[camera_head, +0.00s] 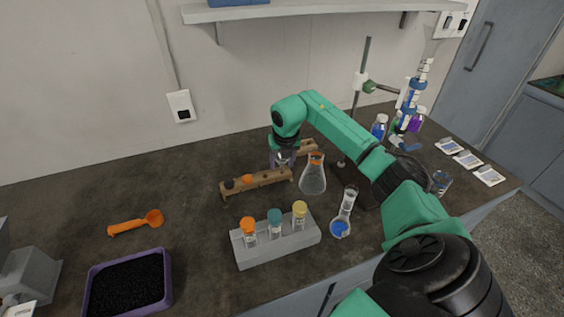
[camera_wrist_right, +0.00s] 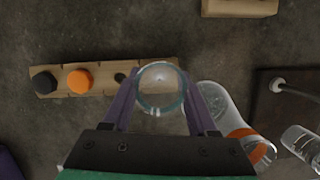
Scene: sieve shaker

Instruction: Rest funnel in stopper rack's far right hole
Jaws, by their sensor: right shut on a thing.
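The wooden stopper rack (camera_head: 268,179) lies in the middle of the bench, and it also shows in the right wrist view (camera_wrist_right: 104,70). A black stopper (camera_wrist_right: 44,82) and an orange stopper (camera_wrist_right: 79,81) sit toward its left end, with a small dark spot right of them. My right gripper (camera_head: 283,162) points down over the rack's right end. In the wrist view its purple fingers (camera_wrist_right: 160,95) are shut on the clear round funnel (camera_wrist_right: 160,86). The funnel covers the rack's right end, so I cannot tell whether it touches the far right hole. My left gripper is out of view.
A conical flask (camera_head: 313,178) with an orange neck stands close right of the gripper. A grey vial rack (camera_head: 276,248) and a round flask (camera_head: 341,226) stand in front. Another wooden block (camera_head: 308,147) is behind. The bench left of the rack is mostly clear near the orange scoop (camera_head: 135,224).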

